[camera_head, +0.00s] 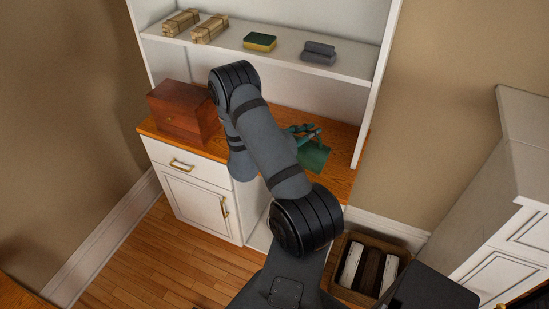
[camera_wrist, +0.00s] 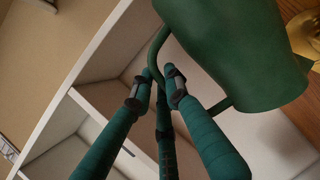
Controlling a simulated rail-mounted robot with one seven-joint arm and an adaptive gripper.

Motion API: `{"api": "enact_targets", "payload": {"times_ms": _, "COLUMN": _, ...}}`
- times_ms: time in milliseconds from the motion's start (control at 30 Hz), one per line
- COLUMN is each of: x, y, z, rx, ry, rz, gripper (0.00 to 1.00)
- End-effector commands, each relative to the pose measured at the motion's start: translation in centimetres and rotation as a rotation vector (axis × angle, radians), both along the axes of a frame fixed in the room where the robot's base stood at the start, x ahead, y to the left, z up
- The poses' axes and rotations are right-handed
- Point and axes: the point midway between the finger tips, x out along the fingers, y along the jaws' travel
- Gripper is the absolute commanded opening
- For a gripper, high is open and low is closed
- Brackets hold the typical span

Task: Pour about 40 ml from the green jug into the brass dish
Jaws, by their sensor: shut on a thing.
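The green jug (camera_wrist: 235,50) fills the upper right of the wrist view, with its handle toward my gripper (camera_wrist: 156,86). The teal fingers are shut on the handle. In the head view the jug (camera_head: 314,158) shows at the right end of the wooden counter, beside my gripper (camera_head: 303,132) and partly behind my arm. I cannot tell whether it touches the counter or how far it tilts. The brass dish (camera_wrist: 304,36) is partly visible at the wrist view's right edge, beyond the jug. My arm seems to hide it in the head view.
A reddish wooden box (camera_head: 182,112) stands on the counter (camera_head: 341,172) at left. The shelf above (camera_head: 285,55) holds wrapped bundles (camera_head: 210,29), a green-yellow sponge (camera_head: 260,42) and grey blocks (camera_head: 319,53). A crate (camera_head: 345,291) stands on the floor at lower right.

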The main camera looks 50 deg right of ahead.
Motion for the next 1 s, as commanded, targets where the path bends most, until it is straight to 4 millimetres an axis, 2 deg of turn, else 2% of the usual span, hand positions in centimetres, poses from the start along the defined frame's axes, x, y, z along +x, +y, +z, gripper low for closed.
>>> {"api": "enact_targets", "payload": {"times_ms": 1000, "x": -0.70, "y": -0.25, "z": 0.27, "rx": -0.005, "ry": 0.013, "rz": 0.000, "gripper": 0.00}}
